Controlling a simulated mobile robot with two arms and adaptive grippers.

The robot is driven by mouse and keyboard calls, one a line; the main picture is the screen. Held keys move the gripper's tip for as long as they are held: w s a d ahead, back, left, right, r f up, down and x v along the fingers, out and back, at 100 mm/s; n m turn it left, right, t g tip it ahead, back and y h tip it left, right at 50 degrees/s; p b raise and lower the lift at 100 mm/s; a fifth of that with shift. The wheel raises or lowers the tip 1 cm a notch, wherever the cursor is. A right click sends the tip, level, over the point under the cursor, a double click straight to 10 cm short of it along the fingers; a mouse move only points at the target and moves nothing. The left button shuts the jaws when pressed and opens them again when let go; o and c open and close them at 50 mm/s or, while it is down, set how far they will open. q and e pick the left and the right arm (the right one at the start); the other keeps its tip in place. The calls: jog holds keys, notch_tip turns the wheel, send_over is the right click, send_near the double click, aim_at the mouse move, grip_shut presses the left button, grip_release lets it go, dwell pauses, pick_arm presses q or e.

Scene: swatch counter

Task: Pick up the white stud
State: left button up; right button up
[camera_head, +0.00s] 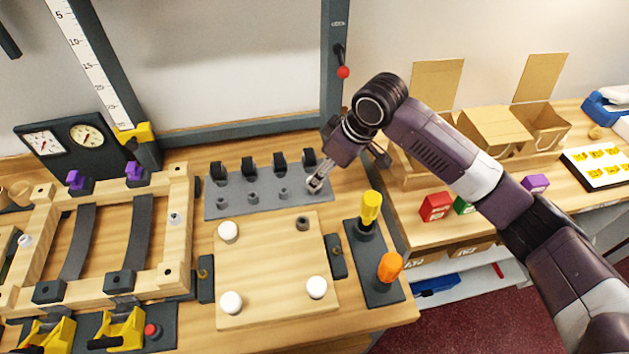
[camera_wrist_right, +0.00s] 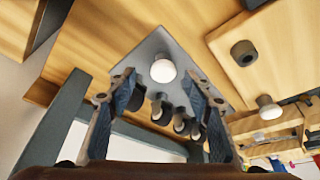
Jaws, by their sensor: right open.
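In the right wrist view a white stud (camera_wrist_right: 163,71) stands on the grey plate (camera_wrist_right: 147,45), between and just beyond the fingertips. My right gripper (camera_wrist_right: 166,90) is open around the line to it; I cannot tell whether a finger touches it. In the head view my right gripper (camera_head: 317,184) points down at the right end of the grey plate (camera_head: 225,207) and mostly hides that stud. Three other white studs (camera_head: 228,232) sit at corners of a wooden board (camera_head: 265,265); its far right corner has a dark ring socket (camera_head: 303,223). My left gripper is not in view.
Several dark clips (camera_head: 248,165) line the plate's back edge, close to the gripper. A dark holder (camera_head: 377,280) with yellow (camera_head: 371,207) and orange (camera_head: 390,266) handles stands at the right. A wooden frame (camera_head: 180,250) fills the left. A grey post (camera_head: 333,60) rises behind.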

jog(key=x, duration=0.3)
jog(key=p+x, duration=0.1)
jog(key=shift+s+a+f, duration=0.1)
jog(key=shift+s+f, duration=0.1)
jog(key=shift+f, duration=0.15)
jog(key=shift+c, duration=0.2)
jog(key=c, duration=0.9)
